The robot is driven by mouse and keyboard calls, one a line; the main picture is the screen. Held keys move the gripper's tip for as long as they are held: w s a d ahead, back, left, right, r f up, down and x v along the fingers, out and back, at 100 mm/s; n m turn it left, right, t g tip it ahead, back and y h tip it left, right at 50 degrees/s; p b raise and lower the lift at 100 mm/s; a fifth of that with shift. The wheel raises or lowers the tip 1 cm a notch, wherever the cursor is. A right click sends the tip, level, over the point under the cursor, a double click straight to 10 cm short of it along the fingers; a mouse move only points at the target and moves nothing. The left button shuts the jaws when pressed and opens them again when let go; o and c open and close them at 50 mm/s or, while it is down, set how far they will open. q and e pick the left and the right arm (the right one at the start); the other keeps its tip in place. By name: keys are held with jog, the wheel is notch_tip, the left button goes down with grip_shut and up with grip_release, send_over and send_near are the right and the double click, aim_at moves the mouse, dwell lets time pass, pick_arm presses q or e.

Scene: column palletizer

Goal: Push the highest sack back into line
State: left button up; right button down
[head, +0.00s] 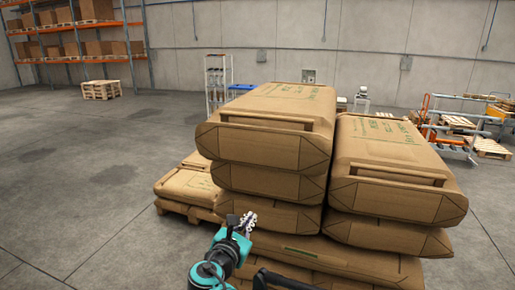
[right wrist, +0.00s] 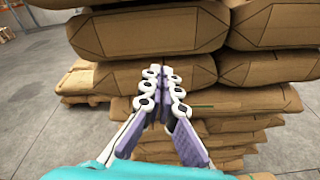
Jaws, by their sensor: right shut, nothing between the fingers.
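The highest sack (head: 262,146) is brown with green print and lies on top of the left column of the stack. Its near end juts out a little past the sack below it (head: 268,183), mostly toward the left. In the right wrist view only a strip at the top edge may belong to it. My right gripper (head: 243,221) is shut and empty, low in front of the left column. In the right wrist view its fingertips (right wrist: 163,76) point at a lower sack (right wrist: 198,70); contact cannot be told. My left gripper is not in view.
The right column's top sack (head: 400,197) lies lower, beside the left column. A pallet (head: 188,211) shows under the stack's left side. Open floor (head: 90,180) lies to the left. Orange racks (head: 75,60), a ladder cart (head: 216,85) and a conveyor (head: 455,125) stand further back.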

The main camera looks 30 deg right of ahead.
notch_tip(320, 180, up, 8)
jog(key=w+f+n+t+h+p, duration=0.1)
jog(key=w+n+p, duration=0.1)
jog(key=n+p, duration=0.1)
jog(key=p, duration=0.2)
send_near(262, 166)
jog(key=shift+h, duration=0.3)
jog(key=x, duration=0.7)
jog(key=shift+a+f, duration=0.1)
jog(key=shift+f, duration=0.15)
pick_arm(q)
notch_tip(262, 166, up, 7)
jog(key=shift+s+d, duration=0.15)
pick_arm(e)
jog(key=b+x, duration=0.2)
jog(key=x, duration=0.6)
jog(key=shift+b, duration=0.35)
jog(key=shift+w+d+r, duration=0.15)
jog(key=shift+w+d, duration=0.1)
jog(key=shift+w, duration=0.1)
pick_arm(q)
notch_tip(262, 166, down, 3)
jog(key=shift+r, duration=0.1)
